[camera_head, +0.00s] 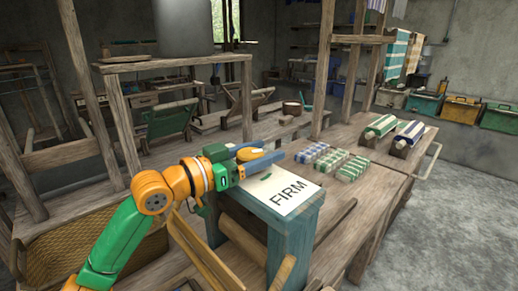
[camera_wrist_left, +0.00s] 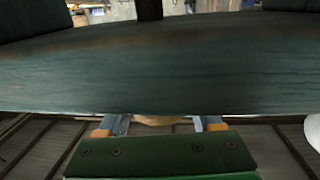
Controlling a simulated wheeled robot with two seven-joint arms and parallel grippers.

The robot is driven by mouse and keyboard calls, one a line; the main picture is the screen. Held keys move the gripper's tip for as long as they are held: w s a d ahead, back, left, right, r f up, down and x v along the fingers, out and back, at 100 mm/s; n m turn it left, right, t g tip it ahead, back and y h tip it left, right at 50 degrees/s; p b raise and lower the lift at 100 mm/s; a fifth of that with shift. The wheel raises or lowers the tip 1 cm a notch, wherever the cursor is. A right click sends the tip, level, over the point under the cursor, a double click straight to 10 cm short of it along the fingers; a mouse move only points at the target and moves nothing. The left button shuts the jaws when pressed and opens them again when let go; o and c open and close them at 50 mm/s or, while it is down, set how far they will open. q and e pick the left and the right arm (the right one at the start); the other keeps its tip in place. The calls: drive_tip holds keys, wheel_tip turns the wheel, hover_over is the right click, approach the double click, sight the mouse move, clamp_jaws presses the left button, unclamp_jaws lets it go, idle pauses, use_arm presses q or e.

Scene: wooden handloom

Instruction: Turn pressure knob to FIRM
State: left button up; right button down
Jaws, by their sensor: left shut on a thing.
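The blue wooden stand (camera_head: 292,235) carries a white panel (camera_head: 262,187) with the word FIRM on it. My left gripper (camera_head: 272,159) reaches in from the left, low over the back left part of this panel. In the left wrist view, a tan rounded piece, seemingly the pressure knob (camera_wrist_left: 160,120), shows between the two fingers of my left gripper (camera_wrist_left: 165,124). The gripper is shut on it. Most of the knob is hidden by the gripper and by a dark green surface, so its pointing direction cannot be told. My right gripper is out of view.
Several folded checked cloths (camera_head: 330,160) lie on the wooden table behind the stand. Two striped rolls (camera_head: 380,127) lie farther right. Wooden loom posts rise behind my arm. A woven panel (camera_head: 70,245) stands at lower left. The floor at right is clear.

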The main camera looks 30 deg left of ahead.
use_arm(q)
drive_tip(key=m+g+h, duration=0.2)
drive_tip(key=h, duration=0.1)
drive_tip(key=m+g+h, duration=0.1)
drive_tip(key=m+h, duration=0.1)
drive_tip(key=shift+s+d+g, duration=0.25)
drive_tip(key=shift+d+g, duration=0.15)
drive_tip(key=shift+s+d+m+g+h, duration=0.15)
drive_tip(key=shift+m+g+h, duration=0.65)
drive_tip(key=shift+g+h, duration=0.1)
drive_tip(key=shift+s+m+g+h, duration=0.1)
drive_tip(key=shift+m+g+h, duration=0.2)
drive_tip(key=shift+g, duration=0.1)
drive_tip(key=shift+f, duration=0.15)
drive_tip(key=o, duration=1.4)
drive_tip(key=shift+d, duration=0.1)
drive_tip(key=b+v, duration=0.2)
drive_tip(key=v, duration=0.4)
drive_tip(key=shift+a, duration=0.35)
drive_tip(key=shift+s+a, duration=0.25)
